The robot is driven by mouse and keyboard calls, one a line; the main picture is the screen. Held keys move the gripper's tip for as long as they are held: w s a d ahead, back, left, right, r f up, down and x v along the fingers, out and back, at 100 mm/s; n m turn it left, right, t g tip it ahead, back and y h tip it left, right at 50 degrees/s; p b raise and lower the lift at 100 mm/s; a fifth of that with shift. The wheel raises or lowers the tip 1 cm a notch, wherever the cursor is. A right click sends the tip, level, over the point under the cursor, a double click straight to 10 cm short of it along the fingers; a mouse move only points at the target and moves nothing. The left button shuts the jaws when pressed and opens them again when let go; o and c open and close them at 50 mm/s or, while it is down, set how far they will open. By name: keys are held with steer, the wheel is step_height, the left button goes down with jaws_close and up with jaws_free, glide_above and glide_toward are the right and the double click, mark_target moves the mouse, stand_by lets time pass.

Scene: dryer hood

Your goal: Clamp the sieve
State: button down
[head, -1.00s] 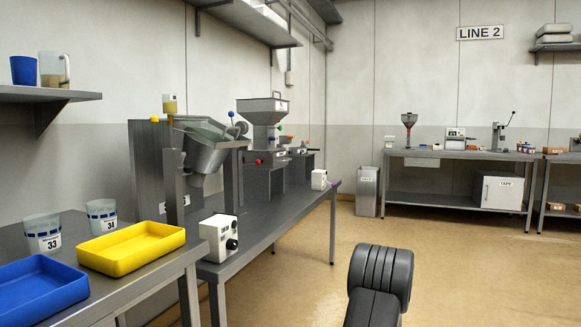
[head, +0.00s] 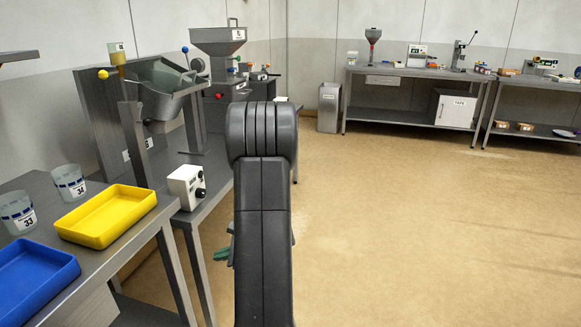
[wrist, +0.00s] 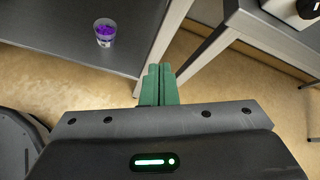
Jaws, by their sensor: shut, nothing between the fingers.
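My gripper (head: 222,254) shows its green fingertips behind my arm in the head view, low beside the bench. In the wrist view its green fingers (wrist: 158,84) are together, with nothing between them. I cannot pick out a sieve or its clamp for certain in either view. A steel machine with a tilted trough (head: 165,92) stands on the left bench, with a yellow knob (head: 103,74) and a blue-tipped lever (head: 186,54).
A white control box (head: 185,187) sits at the bench edge. Yellow (head: 108,215) and blue (head: 35,280) trays and cups numbered 33 (head: 18,212) and 34 (head: 68,182) stand on the near table. A cup of purple pieces (wrist: 104,33) shows in the wrist view. The floor (head: 430,220) at right is clear.

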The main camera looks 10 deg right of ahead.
steer(key=s+a+r+m+t+y+p, duration=0.1)
steer(key=a+r+y+p, duration=0.1)
steer(key=a+r, duration=0.2)
steer(key=a+r+m+y+p, duration=0.1)
steer(key=a+r, duration=0.4)
steer(key=r, duration=0.6)
steer(key=s+a+r+m+t+y+p, duration=0.1)
steer(key=a+r+y+p, duration=0.2)
steer(key=a+r, duration=0.2)
step_height(320, 180, up, 3)
steer(key=shift+s+a+r+t+y, duration=0.2)
steer(key=shift+s+a+t+y, duration=0.1)
steer(key=shift+s+y, duration=0.1)
steer(key=shift+w+d, duration=0.1)
